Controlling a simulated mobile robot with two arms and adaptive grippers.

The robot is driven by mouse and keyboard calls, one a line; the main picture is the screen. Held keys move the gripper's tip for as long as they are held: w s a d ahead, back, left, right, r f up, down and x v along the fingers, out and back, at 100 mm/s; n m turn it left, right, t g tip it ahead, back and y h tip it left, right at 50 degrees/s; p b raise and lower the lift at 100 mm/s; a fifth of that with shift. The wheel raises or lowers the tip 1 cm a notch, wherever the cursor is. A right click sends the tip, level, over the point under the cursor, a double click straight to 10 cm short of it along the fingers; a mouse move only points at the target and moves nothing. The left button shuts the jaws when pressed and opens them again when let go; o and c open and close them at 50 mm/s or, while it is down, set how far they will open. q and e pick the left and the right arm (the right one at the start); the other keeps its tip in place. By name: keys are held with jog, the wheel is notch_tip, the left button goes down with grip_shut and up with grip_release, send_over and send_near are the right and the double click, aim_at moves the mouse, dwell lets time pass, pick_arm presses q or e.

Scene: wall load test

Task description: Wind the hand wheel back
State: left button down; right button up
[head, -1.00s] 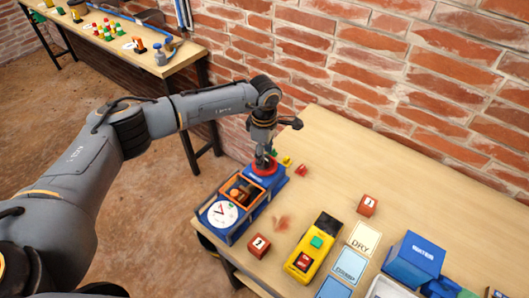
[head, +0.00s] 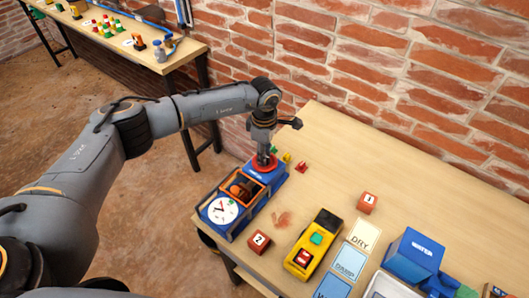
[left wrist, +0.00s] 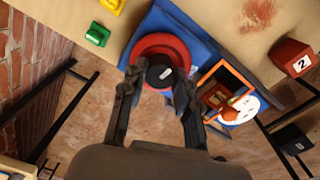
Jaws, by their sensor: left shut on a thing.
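The red hand wheel (head: 265,164) sits on top of the blue machine (head: 237,229) at the table's left end. It also shows in the left wrist view (left wrist: 158,43), with a dark hub in its middle. My left gripper (head: 264,152) comes down on the wheel from above and is shut on it. In the left wrist view its two fingers (left wrist: 156,88) reach the near side of the wheel and hub. The machine has an orange-framed opening (head: 244,188) and a white dial (head: 223,210) with a dark pointer and a green mark. My right gripper is not in view.
Red blocks marked 2 (head: 259,242) and 1 (head: 367,202), a yellow device (head: 313,245) and a blue WATER box (head: 413,256) stand on the table. Cards marked DRY (head: 363,237) and DAMP (head: 348,264) lie between. Small green, yellow and red pieces are behind the wheel.

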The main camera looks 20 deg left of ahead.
pick_arm(q)
jog(key=n+b, duration=0.3)
jog(key=n, duration=0.2)
jog(key=shift+f, duration=0.15)
jog(key=n+b, duration=0.2)
jog(key=n, duration=0.3)
jog(key=n+b, duration=0.2)
jog(key=n, duration=0.3)
jog(key=shift+d+n, duration=0.1)
jog(key=shift+n, duration=0.3)
jog(key=n, duration=0.4)
jog(key=shift+b, duration=0.4)
jog(key=shift+n, duration=0.4)
jog(key=c, duration=1)
grip_release()
jog(key=shift+r, duration=0.25)
notch_tip(320, 180, up, 12)
jog(key=shift+d+f, duration=0.1)
